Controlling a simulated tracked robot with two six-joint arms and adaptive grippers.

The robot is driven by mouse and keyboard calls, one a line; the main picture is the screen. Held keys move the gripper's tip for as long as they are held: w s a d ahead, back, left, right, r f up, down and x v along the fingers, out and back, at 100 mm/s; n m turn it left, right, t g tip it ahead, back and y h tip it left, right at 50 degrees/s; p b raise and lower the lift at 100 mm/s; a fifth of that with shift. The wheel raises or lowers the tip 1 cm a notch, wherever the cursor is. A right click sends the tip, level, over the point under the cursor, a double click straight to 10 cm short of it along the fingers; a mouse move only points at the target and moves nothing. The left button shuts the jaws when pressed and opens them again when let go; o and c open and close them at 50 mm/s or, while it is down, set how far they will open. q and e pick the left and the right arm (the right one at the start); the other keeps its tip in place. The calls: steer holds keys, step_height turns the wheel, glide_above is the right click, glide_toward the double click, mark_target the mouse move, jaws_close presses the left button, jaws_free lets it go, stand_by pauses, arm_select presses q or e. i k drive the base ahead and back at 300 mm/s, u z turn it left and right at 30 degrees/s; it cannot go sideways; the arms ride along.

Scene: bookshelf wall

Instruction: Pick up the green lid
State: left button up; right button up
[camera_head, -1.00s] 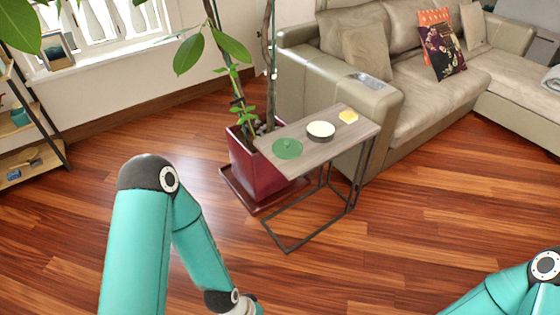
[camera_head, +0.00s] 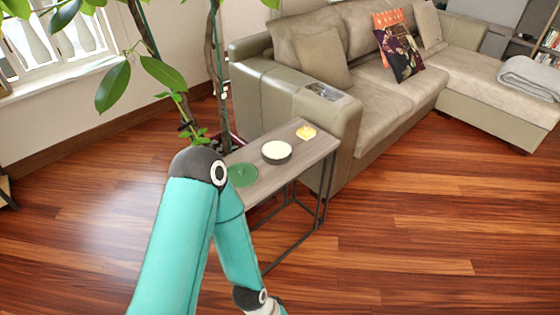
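The green lid (camera_head: 243,175) lies flat on the near left end of a small wooden side table (camera_head: 262,185). It is round with a small knob, and my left arm's elbow stands close in front of its left edge in the picture. My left arm comes in from the lower left and bends down at the bottom of the view. Its gripper is out of frame below. My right arm and gripper are not in view.
A dark round bowl with a pale top (camera_head: 277,152) and a yellow item (camera_head: 306,132) share the table. A beige sofa (camera_head: 330,85) stands right behind it. A potted plant (camera_head: 175,75) rises at the left. The wooden floor (camera_head: 430,220) at right is clear.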

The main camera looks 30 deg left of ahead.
mark_target(240, 174)
steer(key=u, duration=0.1)
steer(key=i, duration=1.15)
steer(key=u, duration=0.6)
